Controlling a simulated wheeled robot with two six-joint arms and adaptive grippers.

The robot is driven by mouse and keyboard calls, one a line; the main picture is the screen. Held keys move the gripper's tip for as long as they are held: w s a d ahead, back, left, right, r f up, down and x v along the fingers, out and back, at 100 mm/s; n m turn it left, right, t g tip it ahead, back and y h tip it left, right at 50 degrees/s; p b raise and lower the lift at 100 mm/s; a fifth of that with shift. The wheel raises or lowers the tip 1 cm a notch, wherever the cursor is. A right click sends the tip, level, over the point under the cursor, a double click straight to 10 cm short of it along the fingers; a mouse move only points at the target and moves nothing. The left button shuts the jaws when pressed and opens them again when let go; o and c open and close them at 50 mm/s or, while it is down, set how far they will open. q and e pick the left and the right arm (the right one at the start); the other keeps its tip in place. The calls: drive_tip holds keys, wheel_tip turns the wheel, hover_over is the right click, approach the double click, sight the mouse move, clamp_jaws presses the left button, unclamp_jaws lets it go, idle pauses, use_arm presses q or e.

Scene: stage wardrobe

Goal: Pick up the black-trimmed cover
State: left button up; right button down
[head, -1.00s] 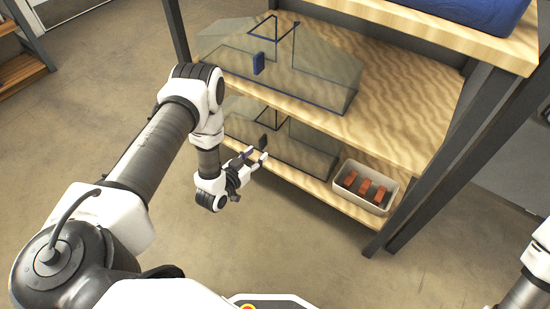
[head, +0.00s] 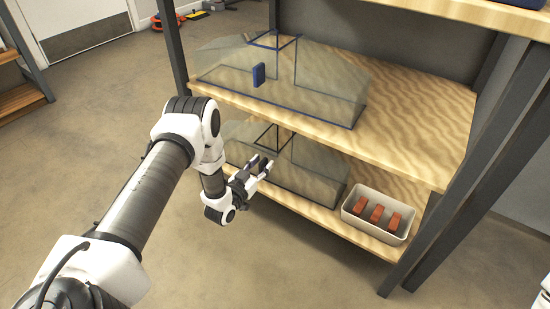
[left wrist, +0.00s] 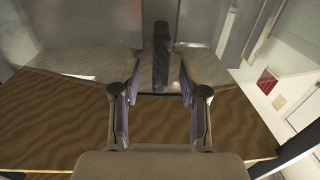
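The black-trimmed cover (head: 315,180) is a clear, see-through case with dark edges on the lower shelf. Its front left part is hidden behind my left arm and gripper. My left gripper (head: 259,167) is in front of the cover, at its dark handle. In the left wrist view, the dark upright handle (left wrist: 161,58) stands between the lines of the two fingers. My left gripper (left wrist: 160,92) is open there, with a gap on both sides of the handle and no visible contact. My right gripper is out of view.
A similar clear cover with blue trim and a blue handle (head: 259,75) sits on the upper shelf (head: 415,130), above my gripper. A pale bin (head: 353,208) with orange-brown blocks stands right of the black-trimmed cover. A dark rack post (head: 455,190) rises at the right. Floor in front is clear.

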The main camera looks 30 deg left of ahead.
use_arm(q)
clamp_jaws()
wheel_tip(320, 180, up, 10)
drive_tip(key=p, duration=0.5)
drive_tip(key=shift+p, duration=0.4)
